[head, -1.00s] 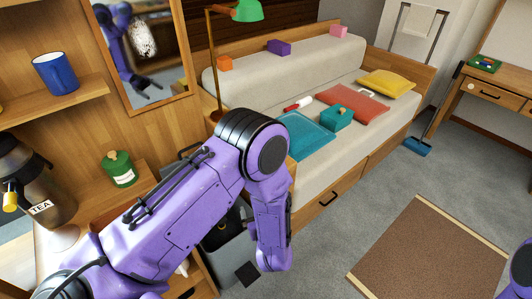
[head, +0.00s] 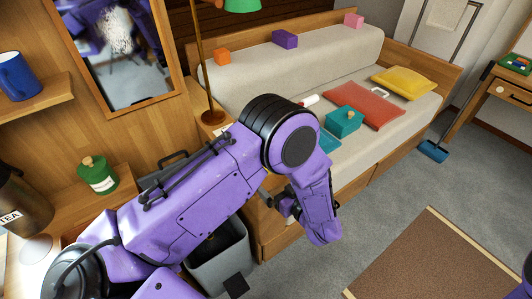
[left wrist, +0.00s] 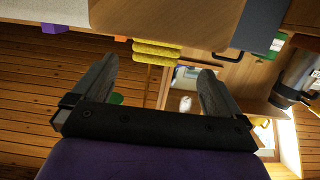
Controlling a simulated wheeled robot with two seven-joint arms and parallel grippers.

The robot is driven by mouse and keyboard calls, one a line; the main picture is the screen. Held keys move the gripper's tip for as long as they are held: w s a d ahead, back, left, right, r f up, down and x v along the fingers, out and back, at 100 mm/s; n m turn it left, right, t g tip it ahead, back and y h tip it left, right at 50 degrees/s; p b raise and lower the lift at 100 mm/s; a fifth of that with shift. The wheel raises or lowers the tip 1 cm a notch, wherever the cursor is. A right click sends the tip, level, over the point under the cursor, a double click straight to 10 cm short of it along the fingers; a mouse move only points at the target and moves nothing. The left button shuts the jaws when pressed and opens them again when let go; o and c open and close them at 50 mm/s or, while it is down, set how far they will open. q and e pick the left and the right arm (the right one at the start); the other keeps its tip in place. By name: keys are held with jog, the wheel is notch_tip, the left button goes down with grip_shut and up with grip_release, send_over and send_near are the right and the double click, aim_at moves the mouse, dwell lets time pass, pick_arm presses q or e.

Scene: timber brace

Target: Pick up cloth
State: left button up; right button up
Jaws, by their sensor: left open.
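A yellow ribbed thing (left wrist: 156,50) shows in the left wrist view, just beyond the gap between my left fingertips. It may be a folded cloth, but I cannot tell for sure. My left gripper (left wrist: 158,68) is open and nothing sits between its fingers. In the head view my left gripper (head: 279,202) is mostly hidden behind my purple forearm, in front of the sofa's near end. No clear cloth shows in the head view. My right gripper is out of view.
A sofa (head: 315,60) holds a red cushion (head: 362,105), a yellow cushion (head: 403,82) and a teal box (head: 343,121). A grey bin (head: 222,262) stands below my arm. A lamp (head: 205,70) and a green jar (head: 97,174) are nearby.

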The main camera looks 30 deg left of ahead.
pick_arm(q)
jog(key=shift+w+a, duration=0.1)
jog(key=shift+w, duration=0.25)
jog(key=x, duration=0.6)
jog(key=p+x, duration=0.1)
jog(key=x, duration=0.3)
jog(key=shift+a+r, duration=0.15)
jog(key=shift+r, duration=0.2)
jog(key=c, duration=1)
jog(key=shift+r, duration=0.55)
notch_tip(320, 180, up, 3)
jog(key=shift+s+f+p, duration=0.1)
jog(key=shift+s+p, duration=0.1)
jog(key=shift+p, duration=0.1)
jog(key=s+r, duration=0.1)
jog(key=r, duration=0.1)
jog(key=s+d+r, duration=0.1)
jog(key=s+r, duration=0.1)
jog(key=shift+s+d+r+p, duration=0.1)
jog(key=shift+s+r+p, duration=0.2)
jog(key=s+r, duration=0.1)
jog(key=s, duration=0.2)
jog(key=s+d+r, duration=0.1)
jog(key=s+r, duration=0.1)
jog(key=s, duration=0.1)
jog(key=s+d+r, duration=0.1)
jog(key=s, duration=0.2)
jog(key=shift+s+r, duration=0.3)
jog(key=shift+s, duration=0.1)
